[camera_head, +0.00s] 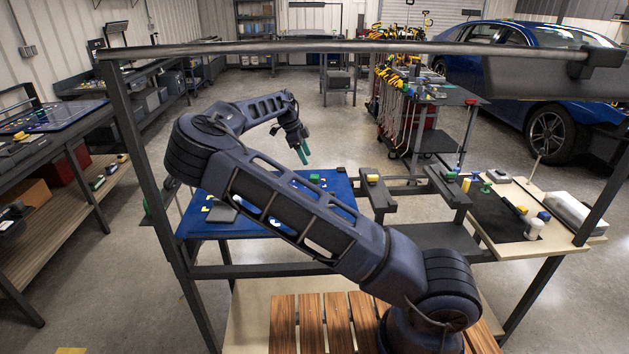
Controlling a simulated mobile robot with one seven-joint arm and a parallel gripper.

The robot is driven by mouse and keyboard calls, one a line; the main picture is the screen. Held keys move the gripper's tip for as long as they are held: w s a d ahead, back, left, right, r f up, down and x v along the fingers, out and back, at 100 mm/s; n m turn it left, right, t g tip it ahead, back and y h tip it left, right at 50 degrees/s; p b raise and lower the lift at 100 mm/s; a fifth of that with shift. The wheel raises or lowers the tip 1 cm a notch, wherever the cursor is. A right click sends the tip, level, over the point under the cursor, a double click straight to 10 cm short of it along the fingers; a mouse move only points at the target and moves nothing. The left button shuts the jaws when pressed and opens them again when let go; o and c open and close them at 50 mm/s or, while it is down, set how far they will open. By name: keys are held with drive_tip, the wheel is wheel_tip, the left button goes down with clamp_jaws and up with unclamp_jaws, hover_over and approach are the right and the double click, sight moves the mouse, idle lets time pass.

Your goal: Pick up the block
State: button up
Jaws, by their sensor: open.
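My gripper (303,155) hangs from the end of my arm in the upper middle, above the far side of the blue board (337,197). Its green fingers point down and are open, with no block seen between them. A small green block (314,178) lies on the board's far part, below and slightly right of the fingers in the picture. A yellow block (372,178) sits on a dark bracket right of the board. Which block the task means cannot be told. My arm hides part of the board.
A tray with a black mat (500,214) and several small coloured pieces stands at right, with a grey box (577,212). A metal rail (330,47) crosses the top of the view. A tool cart (430,95) stands behind. Wooden slats (283,325) lie in front.

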sight(314, 176)
drive_tip(key=x, duration=0.4)
drive_tip(key=shift+a+x, duration=0.2)
drive_tip(key=shift+x, duration=2.35)
drive_tip(key=shift+f, duration=0.1)
drive_tip(key=c, duration=1.1)
drive_tip(key=shift+o, duration=0.2)
